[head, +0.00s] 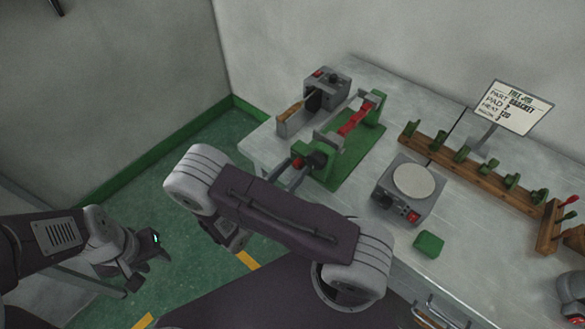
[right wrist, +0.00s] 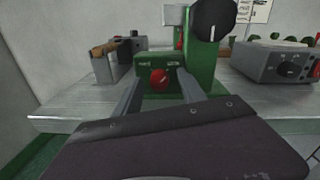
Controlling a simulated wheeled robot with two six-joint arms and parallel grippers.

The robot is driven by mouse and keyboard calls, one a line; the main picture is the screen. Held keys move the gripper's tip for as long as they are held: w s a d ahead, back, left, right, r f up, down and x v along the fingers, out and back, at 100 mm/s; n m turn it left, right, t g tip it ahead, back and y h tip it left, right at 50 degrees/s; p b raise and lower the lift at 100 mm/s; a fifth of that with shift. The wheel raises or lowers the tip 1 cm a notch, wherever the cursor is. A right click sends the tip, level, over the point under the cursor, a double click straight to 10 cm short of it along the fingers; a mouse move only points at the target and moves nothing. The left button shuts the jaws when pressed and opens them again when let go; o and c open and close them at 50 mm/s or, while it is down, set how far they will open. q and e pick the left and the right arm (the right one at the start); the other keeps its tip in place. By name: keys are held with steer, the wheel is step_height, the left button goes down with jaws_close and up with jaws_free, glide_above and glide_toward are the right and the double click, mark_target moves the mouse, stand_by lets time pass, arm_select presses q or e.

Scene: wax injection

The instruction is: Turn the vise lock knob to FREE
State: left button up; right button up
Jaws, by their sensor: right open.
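The green vise (head: 350,150) stands on the bench with a red bar along it. My right gripper (right wrist: 158,86) is open, with one finger on each side of the red knob in the right wrist view. I cannot tell whether they touch it.
A grey box with a round plate (head: 413,181) and a green block (head: 429,244) stand right of the vise. Behind are a wooden rack (head: 470,172) and a sign (head: 508,106). A grey machine (head: 327,88) and an open holder (head: 296,118) stand left of the vise.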

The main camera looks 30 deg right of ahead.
jaws_close()
